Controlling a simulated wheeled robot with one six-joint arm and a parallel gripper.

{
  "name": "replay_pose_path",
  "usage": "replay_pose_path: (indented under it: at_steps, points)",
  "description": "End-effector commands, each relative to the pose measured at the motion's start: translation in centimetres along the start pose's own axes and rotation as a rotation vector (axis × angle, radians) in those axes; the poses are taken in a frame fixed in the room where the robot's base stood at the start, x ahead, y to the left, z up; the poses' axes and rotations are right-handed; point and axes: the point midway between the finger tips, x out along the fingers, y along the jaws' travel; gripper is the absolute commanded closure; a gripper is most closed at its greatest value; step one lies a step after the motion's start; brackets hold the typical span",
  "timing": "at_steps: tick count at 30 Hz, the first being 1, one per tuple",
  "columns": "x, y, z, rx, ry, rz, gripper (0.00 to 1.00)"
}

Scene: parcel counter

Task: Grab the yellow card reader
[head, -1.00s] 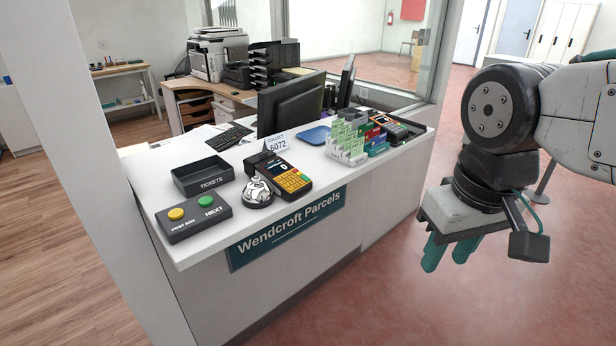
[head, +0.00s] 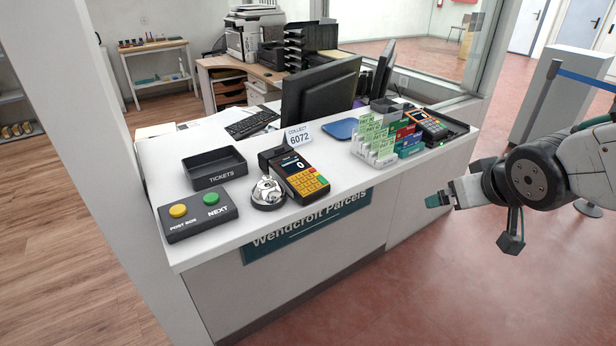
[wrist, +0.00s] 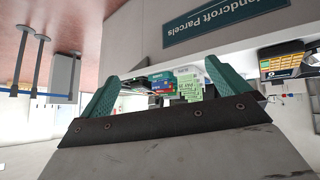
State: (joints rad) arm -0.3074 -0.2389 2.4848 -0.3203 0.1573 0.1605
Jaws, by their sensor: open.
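The yellow card reader (head: 301,179) is a dark handset with yellow keys and a small screen. It lies on the counter in the head view, just right of a silver bell. It also shows at the right of the wrist view (wrist: 283,66), which is upside down. My gripper (head: 434,201) is in front of the counter's right part, well to the right of the card reader and apart from it. Its teal fingers stand wide apart and empty in the wrist view (wrist: 162,88).
The silver bell (head: 268,192) touches or nearly touches the reader's left side. A button box (head: 198,215) and ticket tray (head: 214,169) lie farther left. A card rack (head: 374,150), a blue tray (head: 341,128) and a second terminal (head: 428,125) stand to the right.

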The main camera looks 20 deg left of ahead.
Motion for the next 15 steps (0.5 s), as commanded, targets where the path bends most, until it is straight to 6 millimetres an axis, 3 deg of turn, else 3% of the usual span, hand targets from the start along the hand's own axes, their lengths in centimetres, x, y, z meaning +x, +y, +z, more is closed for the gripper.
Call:
replay_pose_path:
  at_steps: [1,3,6,9,12,15]
  points:
    - [2.5,-3.0,-1.4,-0.054,0.067,-0.063,0.00]
    - [4.7,-7.0,-3.2,-0.110,0.174,-0.160,0.00]
    - [6.7,-12.7,-4.7,-0.168,0.298,-0.300,0.00]
    - [7.5,-17.1,-5.2,-0.197,0.385,-0.419,0.00]
    - [7.6,-19.9,-5.2,-0.211,0.438,-0.501,0.00]
    - [7.8,-21.4,-5.3,-0.215,0.462,-0.542,0.00]
